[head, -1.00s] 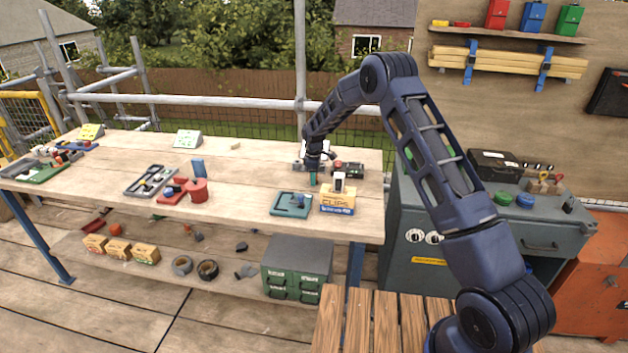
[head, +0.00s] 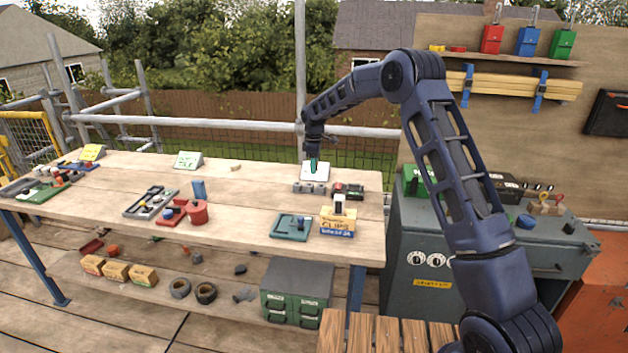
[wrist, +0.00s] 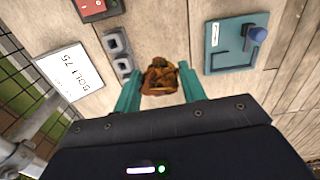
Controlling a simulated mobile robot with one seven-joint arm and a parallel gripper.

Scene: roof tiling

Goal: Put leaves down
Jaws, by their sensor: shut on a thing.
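My gripper (head: 314,166) is above the far right part of the wooden bench, in front of the white card in the head view. In the wrist view its teal fingers (wrist: 160,88) are shut on a crumpled brown clump of leaves (wrist: 160,77). The leaves are held between the fingertips, above the bench top. They cannot be made out in the head view.
Below my gripper are a grey two-socket block (head: 310,188) and a white lettered card (wrist: 75,72). A teal tray (head: 292,227) and a clips box (head: 338,222) stand nearer the front edge. Bare bench (head: 255,195) lies to the left.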

